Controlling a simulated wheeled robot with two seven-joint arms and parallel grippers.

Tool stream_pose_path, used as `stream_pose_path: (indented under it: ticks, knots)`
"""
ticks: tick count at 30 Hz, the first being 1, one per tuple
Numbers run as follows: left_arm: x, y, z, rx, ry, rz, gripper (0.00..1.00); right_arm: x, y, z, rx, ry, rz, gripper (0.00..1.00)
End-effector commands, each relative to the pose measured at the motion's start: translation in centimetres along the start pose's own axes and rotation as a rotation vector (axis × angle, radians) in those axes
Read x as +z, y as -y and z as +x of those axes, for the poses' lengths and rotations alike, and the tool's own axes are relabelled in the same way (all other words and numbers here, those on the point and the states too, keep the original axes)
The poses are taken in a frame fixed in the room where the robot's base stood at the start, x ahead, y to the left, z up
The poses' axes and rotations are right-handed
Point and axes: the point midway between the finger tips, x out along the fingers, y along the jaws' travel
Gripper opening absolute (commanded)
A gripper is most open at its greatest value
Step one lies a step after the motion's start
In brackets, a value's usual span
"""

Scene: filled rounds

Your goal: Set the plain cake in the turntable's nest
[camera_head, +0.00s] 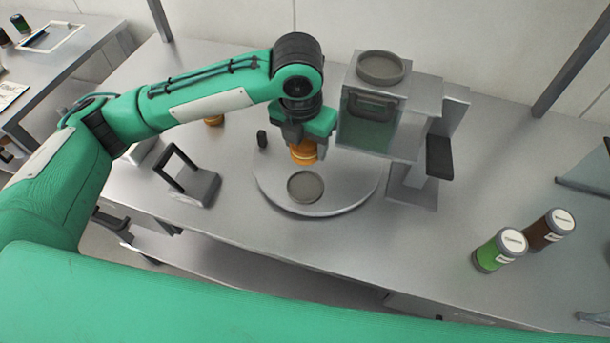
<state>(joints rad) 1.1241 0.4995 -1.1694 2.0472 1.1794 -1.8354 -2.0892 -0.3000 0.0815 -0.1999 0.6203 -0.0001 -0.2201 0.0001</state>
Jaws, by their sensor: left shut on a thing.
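My left gripper (304,142) is shut on a small round golden-brown cake (303,154) and points down over the turntable. The turntable (345,197) is a pale grey disc in the middle of the bench. Its nest, a darker grey round with a raised rim (305,187), lies near the front of the disc and looks empty. The held cake is just behind the nest in the picture; I cannot tell whether it touches the disc. The fingers hide the cake's upper part. My right gripper is not in view.
A boxy metal machine (375,125) with a round dish on top stands close right of the gripper. A dark-framed stand (190,180) is to the left. Another golden-brown round thing (213,120) shows partly behind my arm.

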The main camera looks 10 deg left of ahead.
Motion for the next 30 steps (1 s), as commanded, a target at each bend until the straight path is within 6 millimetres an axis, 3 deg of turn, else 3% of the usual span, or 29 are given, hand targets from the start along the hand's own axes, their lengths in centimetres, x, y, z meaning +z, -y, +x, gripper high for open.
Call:
stream_pose_path:
  ticks: [3,9,17,24,30]
  knots:
    - [-0.5,0.0,3.1,0.0,-0.006,-0.002,0.46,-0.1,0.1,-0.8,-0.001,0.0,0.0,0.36]
    - [-1.0,0.0,7.0,0.0,-0.003,-0.001,0.46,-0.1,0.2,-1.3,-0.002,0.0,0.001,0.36]
    - [-1.1,-0.1,9.0,0.0,-0.001,-0.003,0.46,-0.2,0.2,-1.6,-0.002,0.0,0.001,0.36]
    - [-1.5,-0.1,12.2,0.001,0.0,-0.003,0.46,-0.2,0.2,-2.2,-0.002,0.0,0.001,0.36]
    - [-1.5,-0.1,12.3,0.0,0.002,-0.002,0.46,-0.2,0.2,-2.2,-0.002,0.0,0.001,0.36]
